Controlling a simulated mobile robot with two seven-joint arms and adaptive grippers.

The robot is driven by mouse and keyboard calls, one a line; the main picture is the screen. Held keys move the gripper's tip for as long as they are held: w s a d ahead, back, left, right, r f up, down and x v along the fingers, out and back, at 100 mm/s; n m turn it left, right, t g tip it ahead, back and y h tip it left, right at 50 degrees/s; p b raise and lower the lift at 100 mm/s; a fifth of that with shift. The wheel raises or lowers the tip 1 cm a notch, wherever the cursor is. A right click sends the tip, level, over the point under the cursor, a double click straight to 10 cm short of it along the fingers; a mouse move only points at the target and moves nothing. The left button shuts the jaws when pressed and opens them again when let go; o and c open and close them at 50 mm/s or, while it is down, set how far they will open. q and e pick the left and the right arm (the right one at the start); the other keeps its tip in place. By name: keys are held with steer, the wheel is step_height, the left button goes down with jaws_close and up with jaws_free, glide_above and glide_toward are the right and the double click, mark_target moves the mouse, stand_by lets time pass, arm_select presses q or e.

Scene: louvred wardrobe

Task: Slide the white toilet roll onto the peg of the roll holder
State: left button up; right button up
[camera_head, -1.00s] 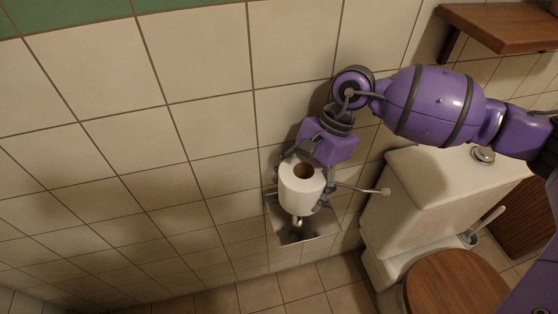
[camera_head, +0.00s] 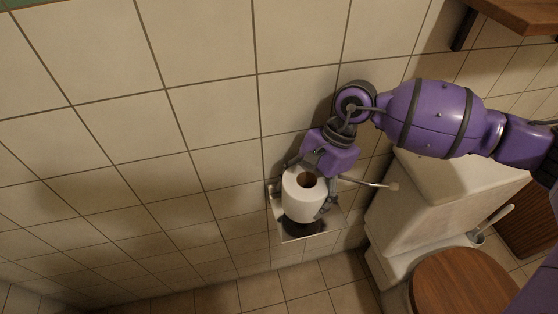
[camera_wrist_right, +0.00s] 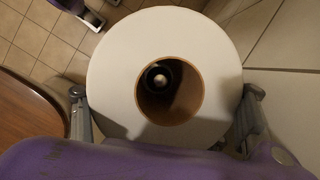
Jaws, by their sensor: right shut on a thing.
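My right gripper (camera_head: 308,182) is shut on the white toilet roll (camera_head: 296,204), its fingers on opposite sides of it. The roll is held upright with its brown core facing up, in front of the shiny metal plate of the roll holder (camera_head: 331,221) on the tiled wall. In the right wrist view the fingers flank the roll (camera_wrist_right: 120,70). Through its core a pale round peg tip (camera_wrist_right: 160,80) with a dark ring shows, left of and above the hole's centre. I cannot tell whether the peg is inside the core or below it. My left gripper is not in view.
A thin metal bar with a pale tip (camera_head: 393,187) juts out right of the roll. The toilet cistern (camera_head: 420,205) and wooden seat lid (camera_head: 463,286) stand to the right. A wooden shelf (camera_head: 518,14) is at upper right. The wall at left is clear.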

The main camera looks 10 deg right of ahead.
steer(key=shift+f+b, duration=0.55)
steer(key=shift+f, duration=0.4)
steer(key=shift+f+b, duration=0.7)
steer(key=shift+f, duration=0.25)
steer(key=o, duration=1.3)
